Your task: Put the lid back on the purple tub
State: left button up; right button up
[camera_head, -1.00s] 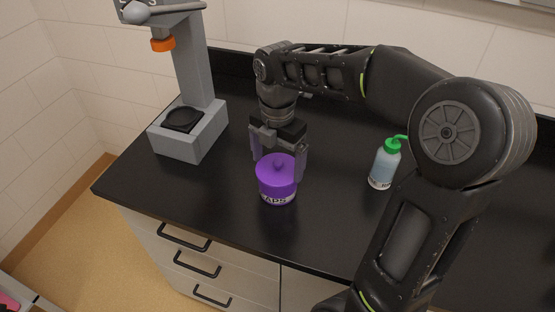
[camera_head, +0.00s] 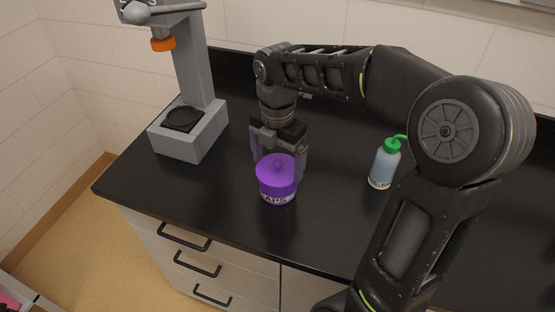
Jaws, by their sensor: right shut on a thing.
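The purple tub (camera_head: 278,196) stands upright on the black counter, with a white label band near its base. My right gripper (camera_head: 279,160) comes down from behind the tub, with one finger at each side of the lid. It is shut on the lid. Whether the lid is fully seated cannot be told from here. My left gripper is not in view.
A grey press-like stand (camera_head: 190,135) with an orange-tipped head is at the back left. A wash bottle with a green cap (camera_head: 384,165) stands to the right of the tub. The black counter (camera_head: 225,205) is clear around the tub, and its front edge is close.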

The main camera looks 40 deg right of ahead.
dwell(0.9)
jog(key=o, duration=1.1)
jog(key=shift+o, duration=0.2)
jog(key=shift+r+p, duration=3.05)
jog(key=shift+r, duration=0.4)
jog(key=shift+c, duration=0.6)
grip_shut()
